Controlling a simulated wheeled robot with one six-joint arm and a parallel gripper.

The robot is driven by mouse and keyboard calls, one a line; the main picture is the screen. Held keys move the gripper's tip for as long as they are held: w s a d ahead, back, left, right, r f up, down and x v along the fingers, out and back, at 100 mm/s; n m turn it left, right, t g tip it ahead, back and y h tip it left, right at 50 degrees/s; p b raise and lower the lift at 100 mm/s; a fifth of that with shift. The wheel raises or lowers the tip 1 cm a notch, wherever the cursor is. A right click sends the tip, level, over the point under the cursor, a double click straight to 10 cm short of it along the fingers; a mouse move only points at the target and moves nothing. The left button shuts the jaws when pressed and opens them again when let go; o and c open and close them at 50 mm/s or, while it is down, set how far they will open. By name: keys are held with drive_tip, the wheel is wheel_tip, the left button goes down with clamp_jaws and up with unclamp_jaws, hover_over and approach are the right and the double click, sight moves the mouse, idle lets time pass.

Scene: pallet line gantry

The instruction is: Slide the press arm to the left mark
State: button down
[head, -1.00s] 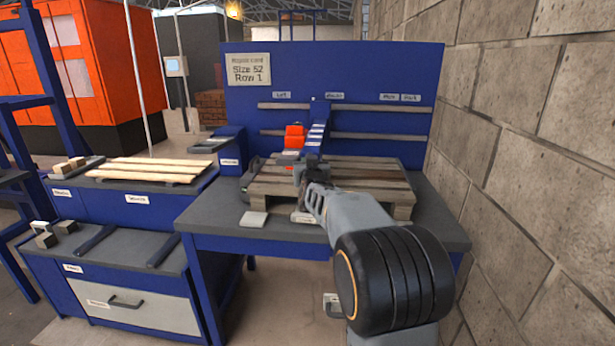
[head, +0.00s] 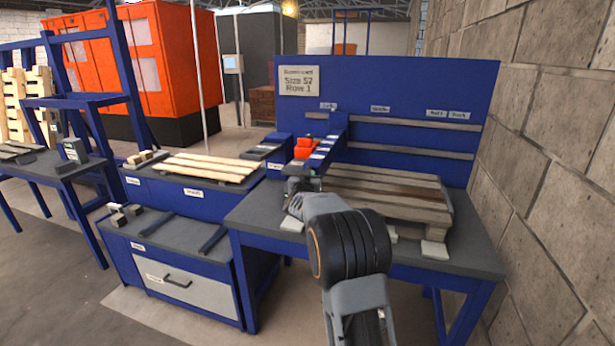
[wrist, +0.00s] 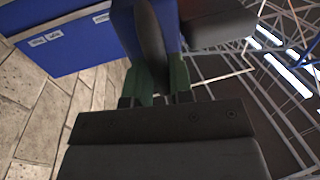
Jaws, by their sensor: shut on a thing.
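The press arm (head: 326,142) is blue with pale stripes and carries a red-orange block (head: 305,149). It sits on the rails of the blue backboard, its top just right of and below the label that reads as "Left" (head: 328,106). My gripper (head: 297,184) is at the arm's near lower end, left of the pallet; my wrist partly hides the contact. In the wrist view my gripper (wrist: 160,78) has its green fingers shut on a dark bar (wrist: 150,40), seemingly the press arm's handle. A blue part shows behind the bar.
A worn wooden pallet (head: 385,190) lies on the grey-topped bench (head: 465,255) right of my gripper. Labels for the middle (head: 380,109) and right positions are on the backboard. A block wall (head: 555,150) closes the right side. A drawer cabinet (head: 185,285) stands left.

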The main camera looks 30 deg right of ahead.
drive_tip(key=shift+w+a+r, duration=0.15)
drive_tip(key=shift+a+r, duration=0.05)
drive_tip(key=shift+r, duration=0.1)
drive_tip(key=c, duration=1.4)
unclamp_jaws()
drive_tip(key=shift+o, duration=1.4)
drive_tip(key=shift+w+a+f, duration=0.1)
drive_tip(key=shift+w, duration=0.05)
drive_tip(key=shift+f, duration=0.1)
drive_tip(key=b+v, duration=0.1)
drive_tip(key=v, duration=1.2)
drive_tip(key=shift+s+a, duration=0.15)
drive_tip(key=shift+s, duration=0.25)
